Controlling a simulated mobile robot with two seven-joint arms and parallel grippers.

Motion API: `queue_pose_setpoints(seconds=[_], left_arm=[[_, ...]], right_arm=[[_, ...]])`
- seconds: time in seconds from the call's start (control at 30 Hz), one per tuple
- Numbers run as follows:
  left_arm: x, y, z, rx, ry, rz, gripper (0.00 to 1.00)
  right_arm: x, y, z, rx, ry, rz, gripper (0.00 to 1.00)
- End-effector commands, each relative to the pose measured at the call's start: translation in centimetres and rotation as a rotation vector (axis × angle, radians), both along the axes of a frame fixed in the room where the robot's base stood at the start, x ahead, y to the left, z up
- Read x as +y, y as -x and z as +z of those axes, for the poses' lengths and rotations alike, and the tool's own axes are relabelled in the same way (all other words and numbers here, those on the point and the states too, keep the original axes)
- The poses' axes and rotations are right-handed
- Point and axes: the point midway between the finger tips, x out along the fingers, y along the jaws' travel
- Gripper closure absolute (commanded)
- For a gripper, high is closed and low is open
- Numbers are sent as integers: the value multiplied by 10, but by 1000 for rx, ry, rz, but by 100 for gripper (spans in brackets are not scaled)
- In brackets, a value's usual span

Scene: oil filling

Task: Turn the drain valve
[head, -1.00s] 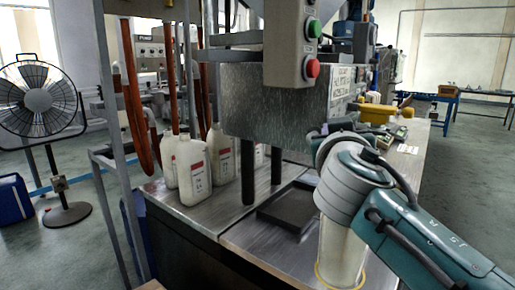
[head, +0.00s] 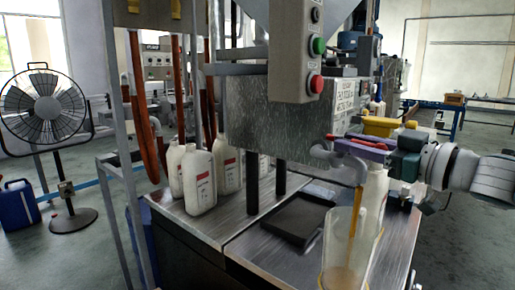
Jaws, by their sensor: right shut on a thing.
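The drain valve has a grey curved spout (head: 343,163) below the steel tank (head: 285,122), with a red-purple lever (head: 360,149) beside it. My right gripper (head: 387,151) reaches in from the right and is shut on the lever; its fingertips are small and partly hidden. An amber oil stream (head: 354,208) runs from the spout into a tall clear container (head: 339,262). Some oil shows at the bottom of the container. My left gripper is not in view.
Several white jugs (head: 200,182) stand left on the metal table (head: 236,225). A dark tray (head: 297,220) lies in the middle. Another white bottle (head: 376,192) stands behind the container. A control box (head: 296,50) with green and red buttons hangs above. A fan (head: 46,110) stands far left.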

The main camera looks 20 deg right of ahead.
Motion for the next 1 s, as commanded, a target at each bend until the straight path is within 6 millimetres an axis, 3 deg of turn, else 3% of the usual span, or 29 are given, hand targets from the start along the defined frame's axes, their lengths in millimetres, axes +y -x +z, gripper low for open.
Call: queue_pose_setpoints(seconds=[0.03,0.1,0.4,1.0], left_arm=[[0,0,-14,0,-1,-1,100],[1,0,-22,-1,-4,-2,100],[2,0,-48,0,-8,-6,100],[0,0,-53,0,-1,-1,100]], right_arm=[[-3,-1,-6,-1,7,30,100],[-4,-1,-7,-1,5,78,100],[-4,-2,-4,-1,1,215,100],[-3,-2,-2,4,-1,256,100]])
